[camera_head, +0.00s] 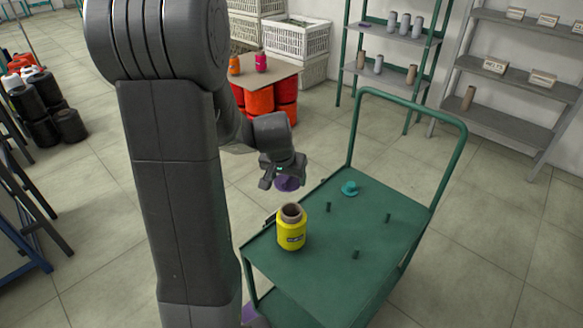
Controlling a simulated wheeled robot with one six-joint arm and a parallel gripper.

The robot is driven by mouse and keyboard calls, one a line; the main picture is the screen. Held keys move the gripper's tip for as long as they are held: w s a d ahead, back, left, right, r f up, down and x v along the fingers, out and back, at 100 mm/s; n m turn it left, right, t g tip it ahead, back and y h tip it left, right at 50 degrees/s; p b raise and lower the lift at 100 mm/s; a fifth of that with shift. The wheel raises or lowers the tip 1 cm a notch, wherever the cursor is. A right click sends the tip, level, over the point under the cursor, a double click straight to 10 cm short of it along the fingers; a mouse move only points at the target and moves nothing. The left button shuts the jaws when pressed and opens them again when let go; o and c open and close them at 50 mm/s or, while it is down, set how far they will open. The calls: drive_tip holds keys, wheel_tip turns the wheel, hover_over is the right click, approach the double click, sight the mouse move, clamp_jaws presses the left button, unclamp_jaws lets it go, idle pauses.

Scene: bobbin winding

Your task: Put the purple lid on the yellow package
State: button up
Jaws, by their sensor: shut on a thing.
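The yellow package (291,235) stands upright on the green cart top (330,262), near its left edge. It has a dark label, and a brown tube end (291,212) shows at its top. My gripper (280,183) is above and slightly behind the package in the picture, apart from it. It is shut on the purple lid (289,183), which hangs under the fingers and is partly hidden by them.
A teal lid-like piece (349,188) lies at the cart's back. Several short pegs (328,207) stand up from the cart top. The cart's tall green handle (458,150) rises at the right. Shelves (515,75) and a small table (262,76) stand behind.

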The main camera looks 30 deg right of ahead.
drive_tip(key=shift+s+d+r, duration=0.2)
drive_tip(key=shift+s+d, duration=0.2)
drive_tip(key=shift+s, duration=0.1)
wheel_tip(320, 180, down, 7)
drive_tip(key=b, duration=0.4)
drive_tip(key=shift+b, duration=0.4)
drive_tip(key=shift+r, duration=0.1)
drive_tip(key=shift+b, duration=0.3)
drive_tip(key=shift+f+b, duration=2)
drive_tip(key=shift+f, duration=0.1)
